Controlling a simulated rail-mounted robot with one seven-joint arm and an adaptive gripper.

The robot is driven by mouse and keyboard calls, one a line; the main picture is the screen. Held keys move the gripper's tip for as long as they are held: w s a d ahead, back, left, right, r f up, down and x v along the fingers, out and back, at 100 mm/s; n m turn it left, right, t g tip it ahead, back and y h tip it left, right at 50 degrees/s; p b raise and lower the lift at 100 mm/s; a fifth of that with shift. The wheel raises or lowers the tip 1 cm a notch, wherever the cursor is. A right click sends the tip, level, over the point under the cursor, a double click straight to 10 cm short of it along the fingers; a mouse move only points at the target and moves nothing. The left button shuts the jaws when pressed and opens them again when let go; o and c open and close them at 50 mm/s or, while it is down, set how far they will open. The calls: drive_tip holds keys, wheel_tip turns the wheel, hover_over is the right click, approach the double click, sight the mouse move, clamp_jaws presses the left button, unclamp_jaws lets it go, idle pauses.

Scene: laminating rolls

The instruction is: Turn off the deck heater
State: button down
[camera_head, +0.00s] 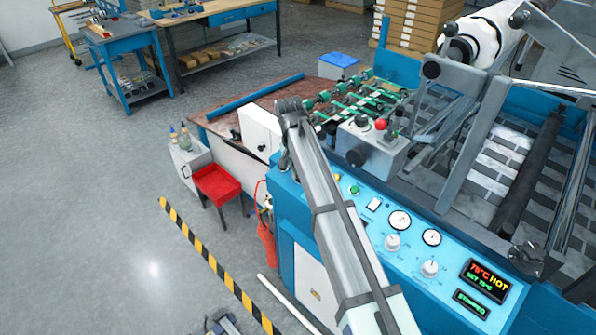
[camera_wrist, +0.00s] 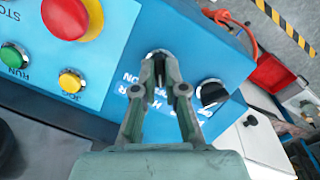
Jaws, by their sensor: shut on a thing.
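In the wrist view my gripper (camera_wrist: 166,65) is at the blue control panel (camera_wrist: 115,75), its two fingers closed together on a small switch knob, mostly hidden between the fingertips. White lettering beside it is partly covered; an "ON" mark can be made out. A black rotary knob (camera_wrist: 212,93) sits just right of the fingers, apart from them. In the head view the machine's display (camera_head: 486,283) reads 75°C HOT and SET 75°C. My gripper is hidden behind my arm there.
A large red button (camera_wrist: 70,15), a green RUN button (camera_wrist: 13,55) and a yellow JOG button (camera_wrist: 71,81) are left of my gripper. Floor at left is open.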

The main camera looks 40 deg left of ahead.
drive_tip(key=shift+s+d+f, duration=0.1)
drive_tip(key=shift+d+f, duration=0.05)
drive_tip(key=shift+f, duration=0.05)
drive_tip(key=c, duration=1.2)
unclamp_jaws()
drive_tip(key=shift+c, duration=0.2)
drive_tip(key=shift+r, duration=0.15)
wheel_tip(320, 180, up, 12)
drive_tip(key=a, duration=0.1)
drive_tip(key=shift+s+a, duration=0.2)
drive_tip(key=shift+a, duration=0.05)
